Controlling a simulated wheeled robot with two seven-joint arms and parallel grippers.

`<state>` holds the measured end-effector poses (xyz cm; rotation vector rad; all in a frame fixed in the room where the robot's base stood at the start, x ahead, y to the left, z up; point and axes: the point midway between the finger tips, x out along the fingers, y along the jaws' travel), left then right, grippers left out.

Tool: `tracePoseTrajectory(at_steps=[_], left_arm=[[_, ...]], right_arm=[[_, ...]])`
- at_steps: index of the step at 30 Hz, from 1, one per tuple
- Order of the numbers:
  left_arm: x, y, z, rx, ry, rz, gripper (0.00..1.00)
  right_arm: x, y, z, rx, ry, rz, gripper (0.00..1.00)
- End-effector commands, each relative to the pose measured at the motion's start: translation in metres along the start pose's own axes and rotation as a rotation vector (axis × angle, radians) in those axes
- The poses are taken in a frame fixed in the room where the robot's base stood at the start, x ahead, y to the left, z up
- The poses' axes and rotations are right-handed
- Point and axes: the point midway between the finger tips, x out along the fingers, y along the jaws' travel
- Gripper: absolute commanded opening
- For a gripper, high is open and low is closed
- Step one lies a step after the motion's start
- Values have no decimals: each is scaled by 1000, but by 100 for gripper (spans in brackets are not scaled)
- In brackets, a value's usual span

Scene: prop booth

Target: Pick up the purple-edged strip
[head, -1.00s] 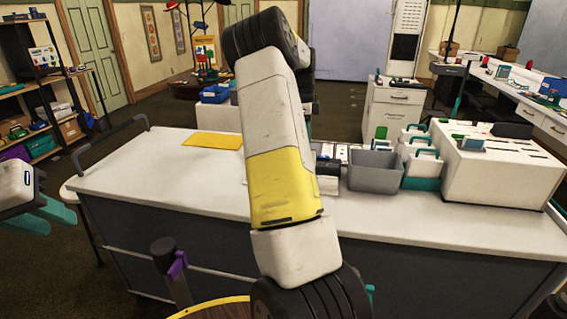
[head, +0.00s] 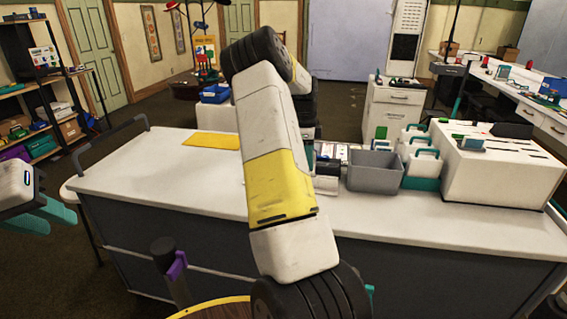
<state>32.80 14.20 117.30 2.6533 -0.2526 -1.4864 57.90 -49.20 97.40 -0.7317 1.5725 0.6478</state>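I cannot make out a purple-edged strip in the head view; the arm in the middle hides part of the white counter (head: 400,215) and the small items behind it. My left gripper (head: 48,214) is at the left edge, off the counter's left end. Its teal fingers look apart, with nothing seen between them. My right arm rises across the middle of the view and bends at the top. Its gripper is hidden behind the arm, so I cannot see whether it holds anything.
A grey bin (head: 374,171), white-and-teal holders (head: 423,168) and a white slotted box (head: 500,165) stand along the counter's right. A yellow sheet (head: 212,140) lies at its back left. A dark post with a purple part (head: 177,267) stands in front.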

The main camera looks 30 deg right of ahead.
Motion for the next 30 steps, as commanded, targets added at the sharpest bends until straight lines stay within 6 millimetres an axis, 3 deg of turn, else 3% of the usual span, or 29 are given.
tracePoseTrajectory(at_steps=[1,4,17,30], left_arm=[[0,0,0,0,0,0,28],[0,0,0,0,0,0,28],[0,0,0,0,0,0,28],[0,0,0,0,0,0,28]], right_arm=[[0,0,0,0,0,0,17],[0,0,0,0,0,0,0],[-7,-1,0,0,-1,-2,0],[-85,-1,-10,0,-1,-3,0]])
